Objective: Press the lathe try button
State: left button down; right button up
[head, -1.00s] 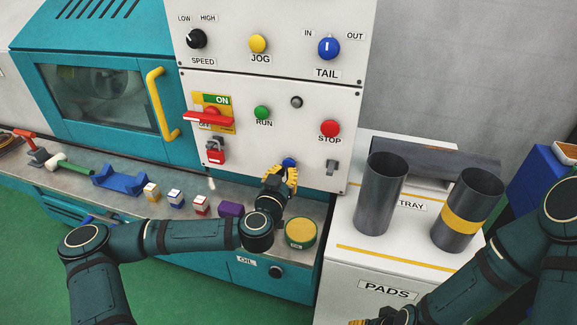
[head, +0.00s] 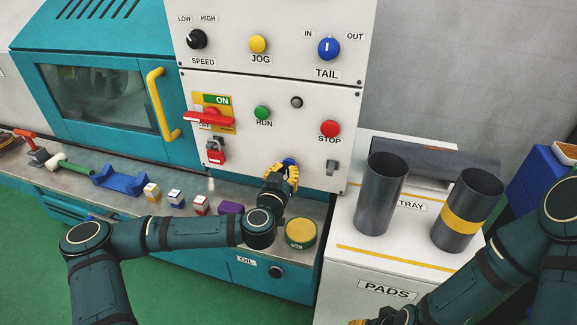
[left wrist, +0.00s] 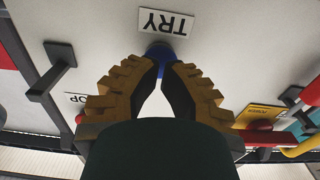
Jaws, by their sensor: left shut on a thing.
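The blue try button (head: 289,161) is low on the white control panel, mostly hidden by my left gripper (head: 285,172). In the left wrist view the blue button (left wrist: 159,53) shows beside the TRY label (left wrist: 167,23), at the tips of my left fingers (left wrist: 166,66). Those yellow-padded fingers are drawn together and shut on the button, against the panel. My right gripper (head: 372,321) shows only in part at the bottom edge of the head view, away from the panel; its jaws are not clear.
Green RUN (head: 262,113), red STOP (head: 330,129) and a dark hook (head: 332,168) are on the panel nearby. A red-handled switch (head: 209,118) is to the left. Below are a yellow-topped tin (head: 301,231) and small blocks. Two grey cylinders (head: 380,195) stand to the right.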

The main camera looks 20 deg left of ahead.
pick_arm(q)
jog(key=shift+w, duration=0.1)
dwell(0.6)
jog(key=shift+w, duration=0.2)
jog(key=shift+w+p, duration=0.4)
jog(key=shift+w, duration=0.2)
dwell(0.7)
jog(key=shift+s, duration=0.1)
jog(key=shift+s+p, duration=0.45)
jog(key=shift+s, duration=2.3)
